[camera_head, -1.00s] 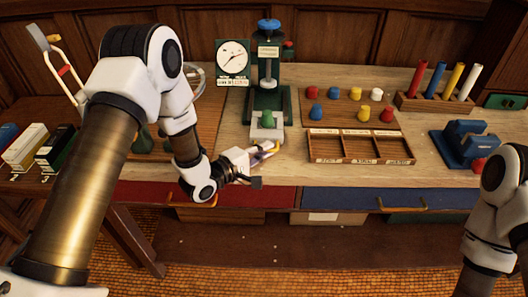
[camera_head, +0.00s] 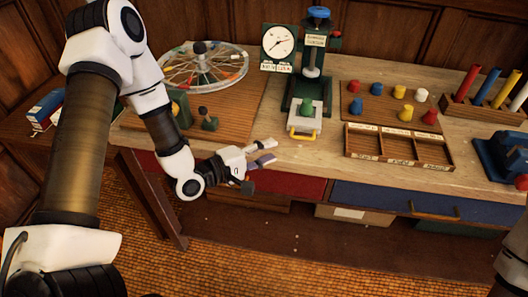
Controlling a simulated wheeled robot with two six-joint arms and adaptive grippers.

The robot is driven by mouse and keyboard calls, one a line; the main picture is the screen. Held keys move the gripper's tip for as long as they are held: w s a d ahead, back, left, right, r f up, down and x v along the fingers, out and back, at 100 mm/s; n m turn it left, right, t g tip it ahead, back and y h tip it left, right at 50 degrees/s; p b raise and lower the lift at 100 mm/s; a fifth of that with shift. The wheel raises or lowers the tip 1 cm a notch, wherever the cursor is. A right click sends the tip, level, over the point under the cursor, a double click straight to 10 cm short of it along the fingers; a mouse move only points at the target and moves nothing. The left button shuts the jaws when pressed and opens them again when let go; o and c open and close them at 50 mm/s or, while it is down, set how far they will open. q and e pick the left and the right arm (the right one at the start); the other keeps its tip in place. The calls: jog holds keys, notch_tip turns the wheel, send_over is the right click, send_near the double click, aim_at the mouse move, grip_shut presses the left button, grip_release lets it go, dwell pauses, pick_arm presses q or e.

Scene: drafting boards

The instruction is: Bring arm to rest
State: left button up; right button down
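My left arm comes in from the left and reaches over the front edge of the bench. My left gripper (camera_head: 264,152) is at the bench's front edge with its two fingers apart and nothing visible between them. It is left of and apart from the yellow handle (camera_head: 302,137) at the front of the green press (camera_head: 306,90). Only a link of my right arm shows at the lower right edge; its gripper is out of view.
A spoked wheel (camera_head: 203,68) lies on a wooden board at the left. A dial gauge (camera_head: 279,43), coloured pegs (camera_head: 378,88), a sectioned wooden tray (camera_head: 398,148), a rack of coloured rods (camera_head: 487,108) and a blue device (camera_head: 504,155) stand on the bench. Drawers (camera_head: 400,200) line its front.

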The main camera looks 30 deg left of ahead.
pick_arm(q)
jog(key=shift+s+a+r, duration=0.1)
jog(key=shift+s+r, duration=0.05)
jog(key=shift+s, duration=0.35)
jog(key=s+d+f+m+g+y, duration=0.25)
jog(key=s+f+g, duration=0.35)
jog(key=f, duration=0.4)
jog(key=s+d+f+m+g+y, duration=0.2)
jog(key=s+f+m+g, duration=0.1)
jog(key=s+f, duration=0.65)
jog(key=s+a+f+m+g+y, duration=0.3)
jog(key=s+a+f+m+g, duration=0.2)
jog(key=s+m, duration=0.3)
jog(key=shift+s+a+y, duration=0.35)
jog(key=shift+s, duration=0.25)
